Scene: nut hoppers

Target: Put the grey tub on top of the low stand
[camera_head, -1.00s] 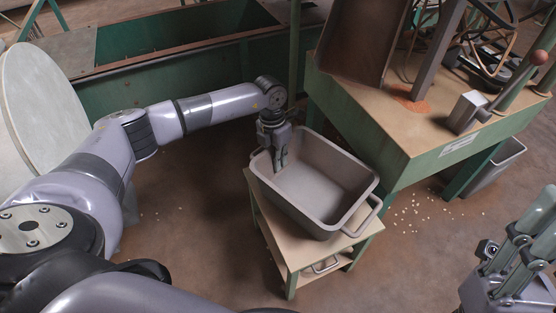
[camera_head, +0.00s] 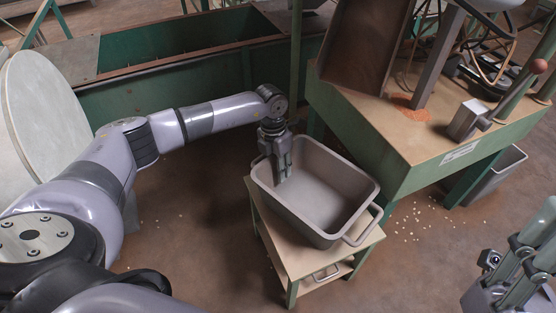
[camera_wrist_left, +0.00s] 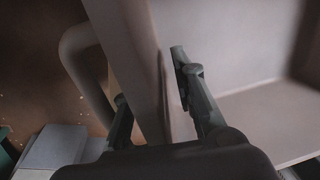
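The grey tub (camera_head: 335,187) stands upright on the top of the low stand (camera_head: 301,262), which is tan with green legs. The tub looks empty inside, and its handle sticks out at the front right. My left gripper (camera_head: 281,170) reaches down at the tub's left rim. In the left wrist view its fingers (camera_wrist_left: 158,85) straddle the tub wall (camera_wrist_left: 135,40), one outside and one inside. A narrow gap shows beside the inside finger, so it looks open. My right gripper (camera_head: 520,250) is at the lower right, partly cut off; its fingertips are unclear.
A green table (camera_head: 400,130) with a brown chute and orange grains stands close behind and right of the tub. A long green trough (camera_head: 180,60) runs along the back. A grey bin (camera_head: 497,170) stands under the table. Pale nuts lie on the floor.

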